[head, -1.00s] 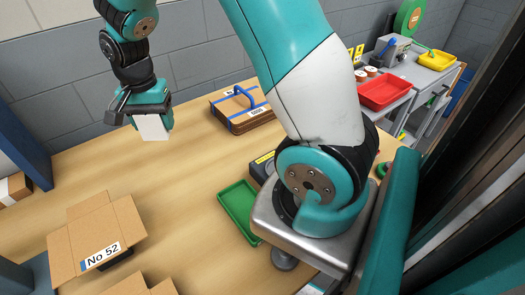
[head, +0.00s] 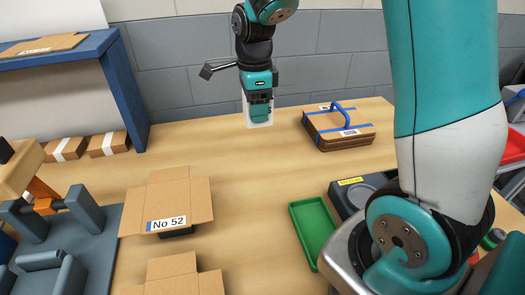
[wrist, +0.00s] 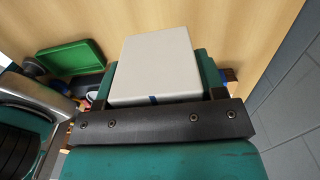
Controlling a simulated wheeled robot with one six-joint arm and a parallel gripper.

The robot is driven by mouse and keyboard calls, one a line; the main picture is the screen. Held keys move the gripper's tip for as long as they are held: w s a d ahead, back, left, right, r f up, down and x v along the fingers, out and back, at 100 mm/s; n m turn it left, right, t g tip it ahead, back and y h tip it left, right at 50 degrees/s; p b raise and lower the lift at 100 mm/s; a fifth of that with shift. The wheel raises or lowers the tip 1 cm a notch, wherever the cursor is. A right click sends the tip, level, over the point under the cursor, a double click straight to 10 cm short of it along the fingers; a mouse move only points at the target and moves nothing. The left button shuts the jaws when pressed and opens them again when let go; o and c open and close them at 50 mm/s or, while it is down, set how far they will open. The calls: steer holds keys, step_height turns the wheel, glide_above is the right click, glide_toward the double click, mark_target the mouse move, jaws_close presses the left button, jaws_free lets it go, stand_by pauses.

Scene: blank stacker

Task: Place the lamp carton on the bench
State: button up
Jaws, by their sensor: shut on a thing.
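The lamp carton, which I take to be the plain white box (head: 259,123), is in my gripper (head: 259,106) above the back part of the wooden bench (head: 235,165). In the wrist view the white carton (wrist: 155,68) lies between the teal jaws, with a small blue mark at its near edge. My gripper is shut on it. In the head view the gripper hides much of the carton. I cannot tell how high it is above the bench.
An open brown box marked No 52 (head: 180,205) stands front left, with another open box (head: 172,274) before it. A blue-strapped brown bundle (head: 338,128) lies right of my gripper. A green tray (head: 313,230) lies front right. The bench middle is clear.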

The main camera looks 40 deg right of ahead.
step_height(320, 180, down, 14)
steer(key=shift+r, duration=0.15)
stand_by(0.3)
steer(key=o, duration=0.9)
steer(key=shift+c, duration=0.2)
steer(key=shift+o, duration=0.3)
